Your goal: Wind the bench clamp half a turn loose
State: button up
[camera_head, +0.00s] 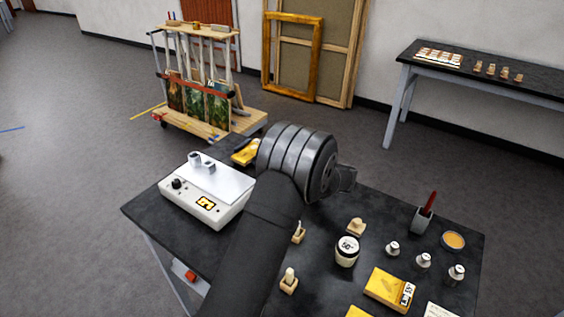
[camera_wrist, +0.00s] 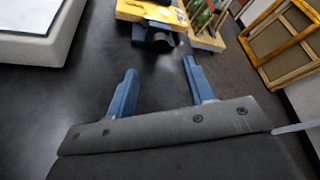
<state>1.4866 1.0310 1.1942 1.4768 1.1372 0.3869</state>
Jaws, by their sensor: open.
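In the wrist view, a dark blue-black clamp (camera_wrist: 158,38) with a rounded front end is at the top centre, beside a yellow-gold piece (camera_wrist: 150,12). My gripper (camera_wrist: 159,68) is open, its two blue fingers apart and empty. The fingers point towards the clamp, with a gap of dark bench top between. In the head view, the gold piece (camera_head: 245,153) lies near the bench's far edge; my arm and wrist hide my fingers and most of that area. The clamp's handle cannot be made out clearly.
On the black bench (camera_head: 225,255), a white hotplate-like device (camera_head: 205,190) stands left of my arm. A wheeled rack (camera_head: 205,110) stands beyond.

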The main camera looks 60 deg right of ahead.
jog(key=v, duration=0.9)
jog(key=shift+s, duration=0.1)
jog(key=shift+a, duration=0.1)
jog(key=w+a+r+m+g+h, duration=0.3)
jog(key=w+a+r+g, duration=0.3)
jog(key=w+r+g, duration=0.4)
jog(key=shift+t, duration=0.4)
jog(key=x, duration=1.8)
jog(key=shift+w+d+f, duration=0.15)
jog(key=shift+w+f, duration=0.1)
jog(key=shift+w, duration=0.15)
jog(key=shift+c, duration=0.4)
jog(key=c, duration=0.9)
jog(key=shift+w+h, duration=0.1)
jog(key=shift+h, duration=0.7)
